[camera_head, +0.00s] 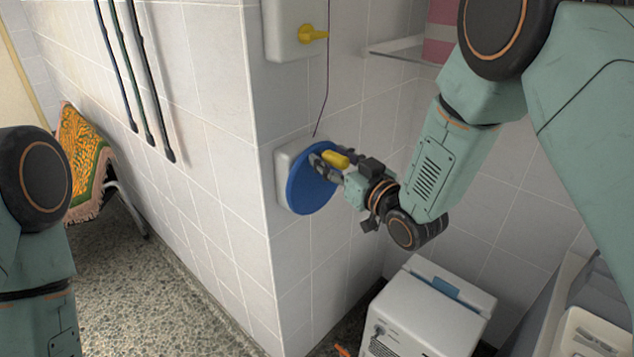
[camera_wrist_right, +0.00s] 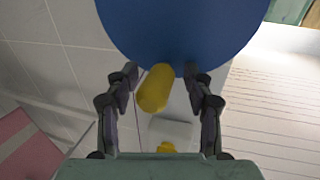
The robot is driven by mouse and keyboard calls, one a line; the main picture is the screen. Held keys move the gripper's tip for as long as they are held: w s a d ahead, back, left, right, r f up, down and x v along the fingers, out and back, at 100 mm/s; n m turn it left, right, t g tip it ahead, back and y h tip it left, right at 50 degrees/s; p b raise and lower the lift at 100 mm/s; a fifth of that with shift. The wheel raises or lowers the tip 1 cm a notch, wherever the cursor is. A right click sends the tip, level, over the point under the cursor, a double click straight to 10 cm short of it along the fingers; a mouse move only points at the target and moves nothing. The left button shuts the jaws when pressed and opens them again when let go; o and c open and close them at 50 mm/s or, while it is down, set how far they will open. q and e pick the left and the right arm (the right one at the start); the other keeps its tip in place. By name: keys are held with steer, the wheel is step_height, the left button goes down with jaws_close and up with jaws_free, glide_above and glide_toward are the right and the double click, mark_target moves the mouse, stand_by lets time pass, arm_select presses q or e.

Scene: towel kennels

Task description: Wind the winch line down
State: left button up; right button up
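The winch is a white housing (camera_head: 284,170) on the tiled wall corner with a blue disc (camera_head: 305,195) on its front. A yellow handle knob (camera_head: 336,159) sticks out from the upper part of the disc. A thin dark line (camera_head: 326,85) runs up from the winch along the wall. My right gripper (camera_head: 324,162) is at the knob. In the right wrist view, its two fingers (camera_wrist_right: 160,76) are spread on either side of the yellow knob (camera_wrist_right: 154,90), with gaps visible, in front of the blue disc (camera_wrist_right: 185,30). My left gripper is out of view.
A white box with a yellow cleat (camera_head: 313,34) is fixed above the winch. A white appliance (camera_head: 425,315) stands on the floor below. Dark rods (camera_head: 147,80) hang on the left wall. A patterned towel (camera_head: 82,160) drapes at the left. A glass shelf (camera_head: 400,50) is behind my right arm.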

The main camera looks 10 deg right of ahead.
steer(key=shift+o, duration=0.5)
steer(key=shift+d, duration=0.1)
steer(key=w+d+p+v, duration=0.1)
steer(key=d+p+v, duration=0.1)
steer(key=v, duration=0.6)
steer(key=shift+s, duration=0.4)
